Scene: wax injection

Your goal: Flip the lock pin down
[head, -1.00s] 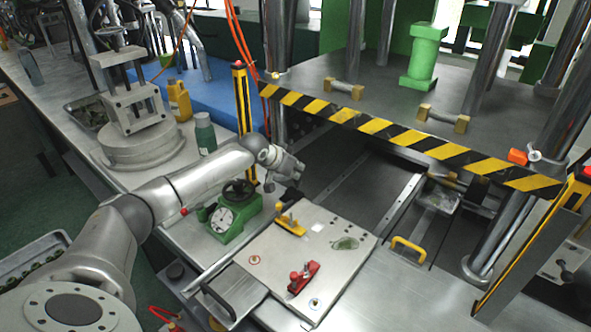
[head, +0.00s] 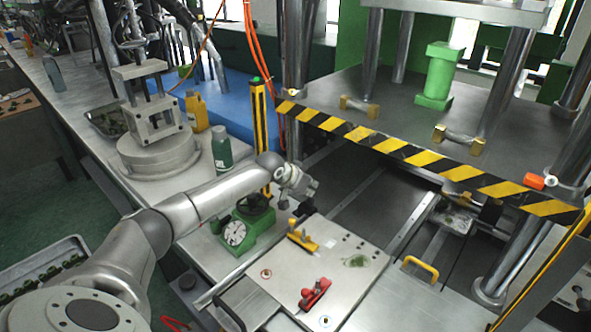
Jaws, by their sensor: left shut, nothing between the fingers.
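My left gripper (head: 303,207) is shut and empty, pointing down near the far left corner of the metal mold plate (head: 341,277). A yellow clamp-like piece (head: 303,238) stands on the plate just below the gripper in the picture; I cannot tell whether they touch. A red clamp-like piece (head: 315,293) sits nearer on the plate. An orange block (head: 534,181) with a silver knob is at the right front corner of the press platen. I cannot tell for certain which part is the lock pin. My right gripper is out of view.
A green dial gauge unit (head: 240,229) stands left of the plate, close under my left arm. The press platen with its striped edge (head: 420,158) overhangs the back right. A yellow handle (head: 419,267) lies right of the plate. A green bottle (head: 221,148) stands behind my arm.

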